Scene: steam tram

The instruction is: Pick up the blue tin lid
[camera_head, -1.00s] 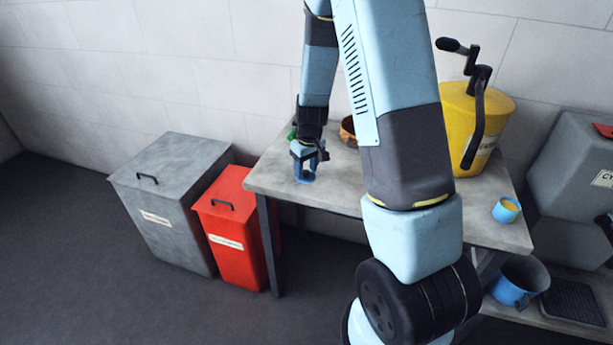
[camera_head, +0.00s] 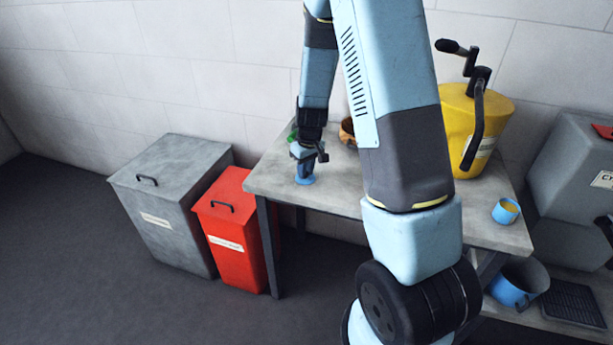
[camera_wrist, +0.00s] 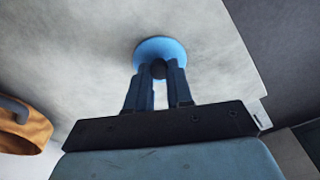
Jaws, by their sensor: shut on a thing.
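The blue tin lid (camera_head: 305,180) is a round blue disc at the left end of the grey table (camera_head: 340,195). In the wrist view the lid (camera_wrist: 160,46) lies flat against the table top, with a dark knob (camera_wrist: 158,69) at its near side. My gripper (camera_head: 306,172) points down at the lid. In the wrist view my gripper's fingers (camera_wrist: 160,72) are shut on the lid's knob. The fingers hide part of the lid. I cannot tell any gap between lid and table.
A brown bowl (camera_head: 347,131) and a green thing (camera_head: 292,132) stand behind my gripper. A red bin (camera_head: 228,225) and a grey bin (camera_head: 165,200) stand left of the table.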

